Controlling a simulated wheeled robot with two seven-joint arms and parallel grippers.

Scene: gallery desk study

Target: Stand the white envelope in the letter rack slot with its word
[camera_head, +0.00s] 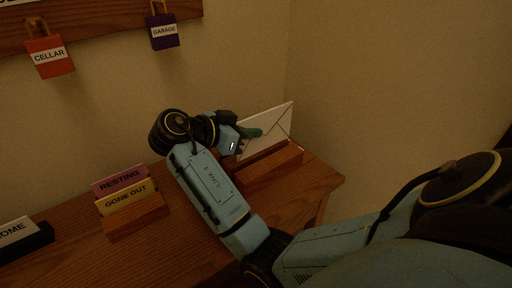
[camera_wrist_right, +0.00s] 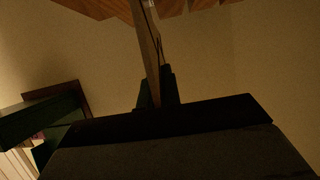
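The white envelope (camera_head: 275,128) is at the wooden letter rack (camera_head: 272,170) on the right end of the desk, tilted in the head view. Its lower edge meets or passes behind the rack's front board; I cannot tell how deep it sits. My right gripper (camera_head: 250,134) is shut on the envelope's left side. In the right wrist view the envelope (camera_wrist_right: 150,45) is seen edge-on between the dark fingers (camera_wrist_right: 157,90), reaching toward the rack's wooden boards (camera_wrist_right: 200,4). No slot word on the rack is readable. My left gripper is not in view.
A wooden holder (camera_head: 136,217) with a pink RESTING card (camera_head: 118,180) and a yellow GONE OUT card (camera_head: 128,199) stands left of my right arm. CELLAR (camera_head: 50,58) and GARAGE (camera_head: 164,32) padlocks hang above. The desk's right edge is close to the rack.

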